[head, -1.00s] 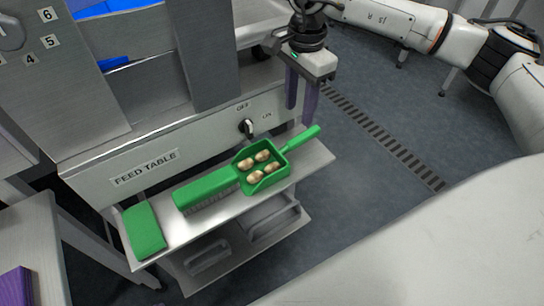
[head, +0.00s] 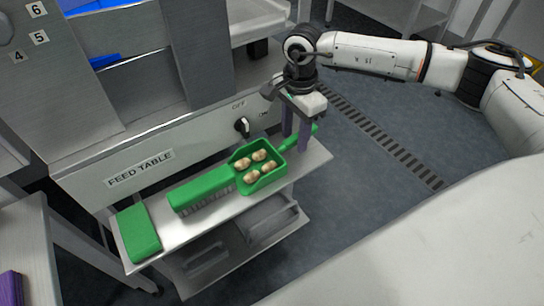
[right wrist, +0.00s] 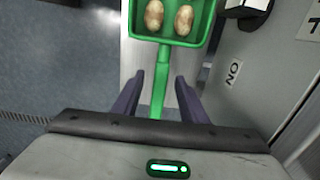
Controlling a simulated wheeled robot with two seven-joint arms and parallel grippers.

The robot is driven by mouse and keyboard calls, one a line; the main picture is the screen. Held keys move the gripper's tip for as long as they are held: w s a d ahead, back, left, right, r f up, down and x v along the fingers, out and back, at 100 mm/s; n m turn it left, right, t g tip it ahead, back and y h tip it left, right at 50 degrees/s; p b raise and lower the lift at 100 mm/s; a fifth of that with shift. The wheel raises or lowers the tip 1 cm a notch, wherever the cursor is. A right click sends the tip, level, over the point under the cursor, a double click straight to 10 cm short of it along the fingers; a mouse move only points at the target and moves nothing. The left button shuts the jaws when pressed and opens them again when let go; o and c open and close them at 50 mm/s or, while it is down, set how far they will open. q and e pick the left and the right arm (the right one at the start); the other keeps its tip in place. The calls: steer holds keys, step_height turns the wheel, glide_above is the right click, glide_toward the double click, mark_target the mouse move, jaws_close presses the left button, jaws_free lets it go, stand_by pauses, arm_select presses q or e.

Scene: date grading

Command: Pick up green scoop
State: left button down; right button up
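The green scoop (head: 240,157) lies on the metal shelf below the feed table front, with several pale brown dates in its pan. Its handle points to the upper right in the head view. My right gripper (head: 296,143) is over the handle, fingers pointing down. In the right wrist view the scoop's handle (right wrist: 159,85) runs between the two open purple fingers of my right gripper (right wrist: 160,88), with a gap on both sides. The scoop's pan lies beyond the fingertips there. My left gripper is not in view.
A green brush (head: 202,190) lies directly left of the scoop, and a green block (head: 138,233) sits at the shelf's left end. The shelf (head: 178,231) is narrow. A rotary switch (head: 242,127) sticks out of the panel behind. Open floor lies to the right.

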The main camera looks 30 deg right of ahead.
steer(key=shift+c, duration=0.4)
jaws_close()
steer(key=shift+r, duration=0.15)
